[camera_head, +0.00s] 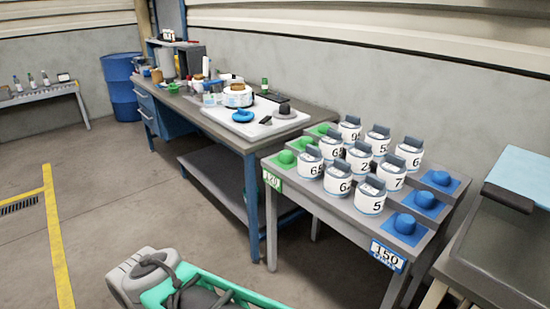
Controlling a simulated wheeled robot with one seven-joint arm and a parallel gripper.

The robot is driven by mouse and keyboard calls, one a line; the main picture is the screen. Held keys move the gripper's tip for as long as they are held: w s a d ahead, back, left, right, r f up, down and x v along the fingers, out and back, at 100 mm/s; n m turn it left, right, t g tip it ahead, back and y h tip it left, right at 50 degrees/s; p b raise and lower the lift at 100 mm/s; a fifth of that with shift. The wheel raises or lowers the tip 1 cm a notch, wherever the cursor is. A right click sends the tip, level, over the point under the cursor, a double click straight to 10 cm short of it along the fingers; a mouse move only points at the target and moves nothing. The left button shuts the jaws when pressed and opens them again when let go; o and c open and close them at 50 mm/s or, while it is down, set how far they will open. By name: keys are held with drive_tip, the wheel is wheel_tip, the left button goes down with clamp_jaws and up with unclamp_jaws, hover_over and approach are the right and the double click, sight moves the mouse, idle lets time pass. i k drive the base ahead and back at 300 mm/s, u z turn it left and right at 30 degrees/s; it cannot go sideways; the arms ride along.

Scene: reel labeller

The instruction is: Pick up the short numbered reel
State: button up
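Several white numbered reels with grey tops stand upright in three rows on a grey stepped table (305,192). The front row has a reel at the left (310,165), one marked 6 (338,181) in the middle and one marked 5 (370,197) at the right. Behind them are reels marked 6 (332,147), 2 (359,161) and 7 (391,175). The back row has a reel at the left (350,130), one marked 5 (377,142) and one marked 6 (410,155). I cannot clearly tell which is short. My arm crosses the bottom edge; my gripper is not visible.
Green pieces (286,158) line the table's left side, above a 120 label (272,181). Blue pieces (405,224) line the right, above a 150 label (387,256). A cluttered workbench (190,103) stands behind left; a dark-topped unit (505,252) stands right. Front-left floor is clear.

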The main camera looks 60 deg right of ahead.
sight(311, 162)
drive_tip(key=z, duration=0.25)
drive_tip(key=i, duration=0.7)
drive_tip(key=z, duration=0.95)
drive_tip(key=i, duration=0.7)
drive_tip(key=z, duration=0.05)
